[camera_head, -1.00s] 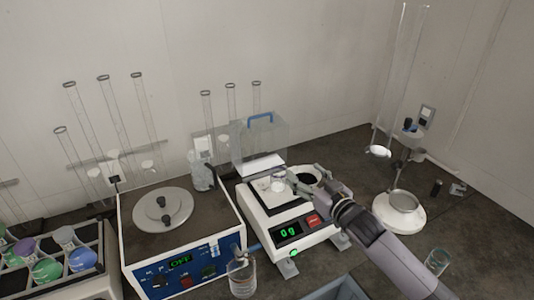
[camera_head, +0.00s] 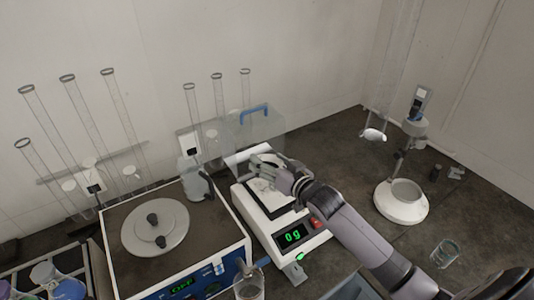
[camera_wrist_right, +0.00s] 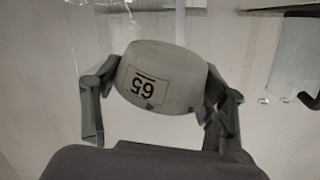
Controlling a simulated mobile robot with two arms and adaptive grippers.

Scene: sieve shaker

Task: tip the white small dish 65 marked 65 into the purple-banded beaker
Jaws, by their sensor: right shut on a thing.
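My right gripper (camera_head: 262,172) is above the balance's pan area in the head view. In the right wrist view, my right gripper (camera_wrist_right: 160,95) is shut on the white small dish 65 (camera_wrist_right: 172,68), with a finger on each side. Its "65" label appears upside down in that view, and the dish looks tilted. Its contents are not visible. In the head view the dish is too hidden by the gripper to make out. My left gripper is not in view.
The white balance (camera_head: 290,236) reads 0 g, with a clear cover with a blue handle (camera_head: 254,111) behind it. The blue-fronted shaker (camera_head: 215,268) stands to the left, beside coloured flasks (camera_head: 62,285). A white round-based stand (camera_head: 402,203) is at the right.

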